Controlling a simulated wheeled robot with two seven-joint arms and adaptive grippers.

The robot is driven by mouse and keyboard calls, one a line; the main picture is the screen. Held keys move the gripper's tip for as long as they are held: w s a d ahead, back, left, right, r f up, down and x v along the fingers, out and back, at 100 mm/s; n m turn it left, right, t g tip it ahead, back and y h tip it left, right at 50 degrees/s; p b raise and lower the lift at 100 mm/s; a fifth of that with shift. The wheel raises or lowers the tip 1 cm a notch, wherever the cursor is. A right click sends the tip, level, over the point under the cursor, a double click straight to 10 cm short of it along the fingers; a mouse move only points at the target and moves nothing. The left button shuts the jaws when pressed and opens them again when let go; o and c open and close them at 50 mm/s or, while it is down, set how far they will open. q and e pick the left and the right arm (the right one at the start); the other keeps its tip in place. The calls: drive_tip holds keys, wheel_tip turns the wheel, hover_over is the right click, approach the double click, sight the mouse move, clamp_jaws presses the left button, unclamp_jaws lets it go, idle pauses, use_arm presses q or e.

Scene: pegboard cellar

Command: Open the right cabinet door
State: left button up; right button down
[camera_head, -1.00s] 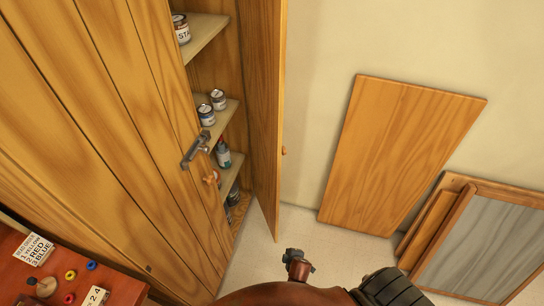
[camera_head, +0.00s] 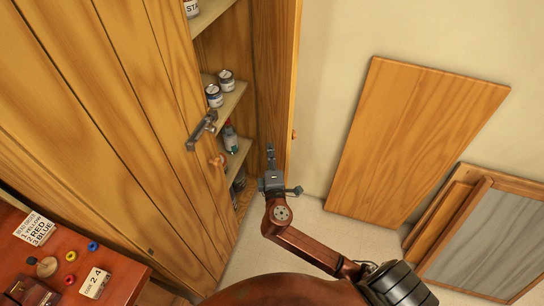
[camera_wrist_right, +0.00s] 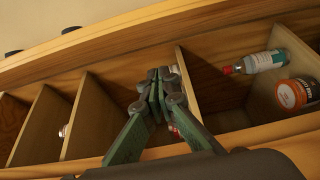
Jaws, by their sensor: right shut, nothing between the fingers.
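The right cabinet door (camera_head: 276,70) stands open, swung out from the cabinet, with its inner face showing and a small knob (camera_head: 294,135) on its outer side. My right gripper (camera_head: 270,150) is in front of the open compartment, on the inner side of this door. It looks close to the door, but I cannot tell if it touches. In the right wrist view the gripper (camera_wrist_right: 160,82) is shut and empty, with shelves behind it. The left cabinet door (camera_head: 130,100) is closed, with a metal latch (camera_head: 203,128) and a wooden knob (camera_head: 217,160). My left gripper is out of view.
Paint cans (camera_head: 214,95) and a bottle (camera_head: 230,138) stand on the shelves. A wooden panel (camera_head: 415,140) and framed boards (camera_head: 480,235) lean on the wall at right. A red-brown table (camera_head: 120,275) with small items is at lower left. Some floor (camera_head: 320,225) is clear.

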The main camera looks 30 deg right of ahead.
sight(280, 137)
drive_tip(key=shift+w+d, duration=0.6)
drive_tip(key=shift+d, duration=0.4)
drive_tip(key=shift+w+d, duration=0.65)
drive_tip(key=shift+d, duration=0.4)
drive_tip(key=shift+w+d, duration=0.6)
drive_tip(key=shift+d, duration=0.4)
